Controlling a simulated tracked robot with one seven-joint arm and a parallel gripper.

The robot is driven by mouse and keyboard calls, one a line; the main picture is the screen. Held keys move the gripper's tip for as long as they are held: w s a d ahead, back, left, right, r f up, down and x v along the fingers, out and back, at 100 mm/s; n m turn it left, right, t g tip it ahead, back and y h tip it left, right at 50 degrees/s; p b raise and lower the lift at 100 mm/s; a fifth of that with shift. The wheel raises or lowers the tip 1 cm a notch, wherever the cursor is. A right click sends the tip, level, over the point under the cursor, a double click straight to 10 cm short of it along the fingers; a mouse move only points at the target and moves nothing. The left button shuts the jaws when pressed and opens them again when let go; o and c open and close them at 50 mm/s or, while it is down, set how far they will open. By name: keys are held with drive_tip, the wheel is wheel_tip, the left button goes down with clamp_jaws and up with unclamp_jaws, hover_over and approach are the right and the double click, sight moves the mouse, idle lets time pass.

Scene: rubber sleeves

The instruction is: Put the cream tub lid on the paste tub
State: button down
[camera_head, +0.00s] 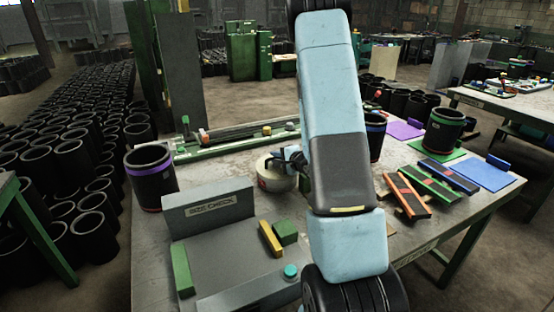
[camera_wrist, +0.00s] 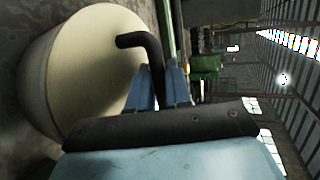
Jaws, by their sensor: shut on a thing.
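The cream tub lid (camera_wrist: 95,65) is a broad round disc filling the left of the wrist view, with a bent black handle (camera_wrist: 148,48). My gripper (camera_wrist: 160,85) is shut on this handle, its blue-grey fingers either side of it. The pale paste tub (camera_head: 272,184) stands on the table left of my arm, with a red mark on its side. In the head view my gripper (camera_head: 290,160) is at the tub's top. The lid appears to lie on or just over the tub's rim; my arm and gripper partly hide this, so I cannot tell if it is seated.
A grey size-check fixture (camera_head: 208,212) stands in front, with yellow (camera_head: 271,238) and green blocks. A black sleeve with a purple band (camera_head: 150,178) is at left. A green-edged rack (camera_head: 240,143) lies behind the tub. Colored tools (camera_head: 408,195) and mats are at right.

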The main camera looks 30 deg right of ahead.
drive_tip(key=c, duration=1.1)
unclamp_jaws()
drive_tip(key=shift+s+d+f, duration=0.1)
drive_tip(key=shift+s+f, duration=0.05)
drive_tip(key=shift+f, duration=0.1)
drive_tip(key=shift+o, duration=0.2)
drive_tip(key=v, duration=1.1)
drive_tip(key=s+a+r+n+g+y, duration=0.3)
drive_tip(key=s+a+r+n+g, duration=0.15)
drive_tip(key=a+r, duration=0.4)
drive_tip(key=s+a+r+n+g+y, duration=0.4)
drive_tip(key=s+a+r+n, duration=0.2)
drive_tip(key=a, duration=0.6)
drive_tip(key=s+d+r+n+h, duration=0.1)
drive_tip(key=s+r+n+h, duration=0.1)
drive_tip(key=s+r+h, duration=0.2)
drive_tip(key=s+d+r+n+h, duration=0.1)
drive_tip(key=s+r+n+h, duration=0.2)
drive_tip(key=s, duration=0.6)
drive_tip(key=shift+s+d+r+n+h, duration=0.35)
drive_tip(key=shift+r+h, duration=0.75)
drive_tip(key=shift+h, duration=0.6)
